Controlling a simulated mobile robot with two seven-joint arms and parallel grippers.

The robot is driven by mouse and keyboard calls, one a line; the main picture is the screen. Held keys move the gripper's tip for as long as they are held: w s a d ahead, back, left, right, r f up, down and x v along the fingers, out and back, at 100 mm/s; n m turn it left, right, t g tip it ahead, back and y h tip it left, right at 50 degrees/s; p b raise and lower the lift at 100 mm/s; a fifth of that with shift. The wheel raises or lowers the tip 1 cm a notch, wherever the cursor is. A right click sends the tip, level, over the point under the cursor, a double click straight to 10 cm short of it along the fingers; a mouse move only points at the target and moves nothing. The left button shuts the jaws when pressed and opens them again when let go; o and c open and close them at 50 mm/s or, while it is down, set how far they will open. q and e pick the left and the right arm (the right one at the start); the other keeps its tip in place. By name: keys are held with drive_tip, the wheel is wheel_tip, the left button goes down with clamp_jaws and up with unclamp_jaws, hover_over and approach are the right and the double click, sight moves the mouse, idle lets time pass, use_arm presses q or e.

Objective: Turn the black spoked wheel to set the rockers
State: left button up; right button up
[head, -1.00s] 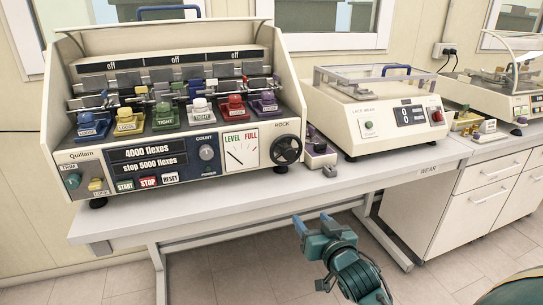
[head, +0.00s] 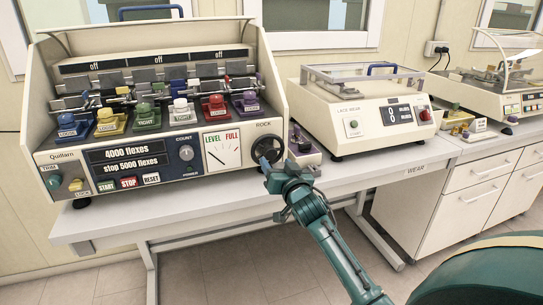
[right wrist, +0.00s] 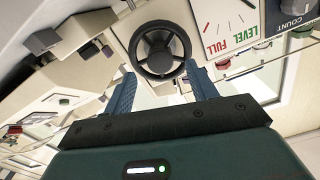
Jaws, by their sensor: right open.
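The black spoked wheel (head: 267,149), under the label ROCK, is at the right end of the front panel of the cream flexing machine (head: 272,92). It also shows in the right wrist view (right wrist: 160,51), upside down, beyond the fingers. My right gripper (head: 272,167) is just in front of and below the wheel in the head view. In the right wrist view it is open (right wrist: 164,82), with one blue finger toward each side of the wheel and nothing held. I cannot tell whether a finger touches the rim. The rockers carry several coloured clamps (head: 148,115). My left gripper is out of view.
A LEVEL/FULL gauge (head: 222,149) is left of the wheel. A small purple-topped block (head: 304,146) stands close on the right. The lace wear machine (head: 368,110) is further right. The table's front strip (head: 170,212) is clear.

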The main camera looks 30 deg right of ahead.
sight(271, 156)
drive_tip(key=shift+x, duration=2.45)
drive_tip(key=shift+c, duration=0.4)
drive_tip(key=c, duration=0.9)
